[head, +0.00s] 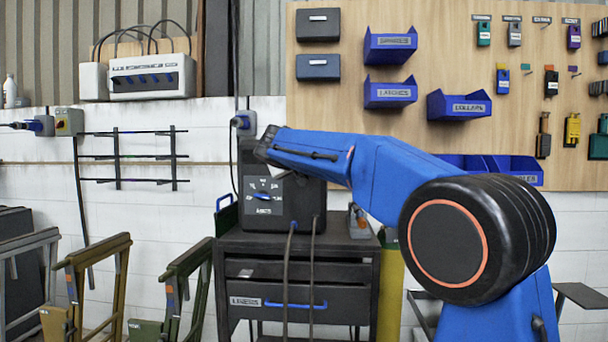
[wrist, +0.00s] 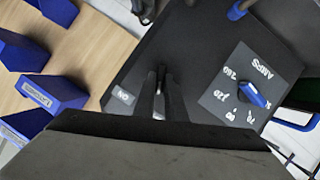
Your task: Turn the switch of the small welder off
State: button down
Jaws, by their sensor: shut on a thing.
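The small welder (head: 283,215) is a dark box on top of a black drawer cart, with a blue amps dial on its front. Its dark face (wrist: 205,65) fills the middle of the wrist view, where the blue dial (wrist: 252,94) lies to the right. My gripper (wrist: 160,76) is at this face, its two dark fingers close together on the small switch (wrist: 161,73). Only a sliver of the switch shows between the fingers, so its setting cannot be told. An ON label (wrist: 124,97) is just left of the fingers. In the head view my arm hides the fingers and switch.
The black cart (head: 297,246) has a blue drawer handle, and cables hang down its front from the welder. Blue bins (head: 389,47) and tools hang on the wooden board at right. Metal stands (head: 90,265) are at lower left. A control box (head: 150,77) is on the wall.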

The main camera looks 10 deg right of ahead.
jog(key=shift+a+f+n+h, duration=0.1)
jog(key=shift+n+h, duration=0.5)
jog(key=shift+n, duration=0.2)
jog(key=c, duration=1.8)
grip_release()
jog(key=v, duration=1.7)
jog(key=shift+s+a, duration=0.1)
jog(key=shift+s, duration=0.05)
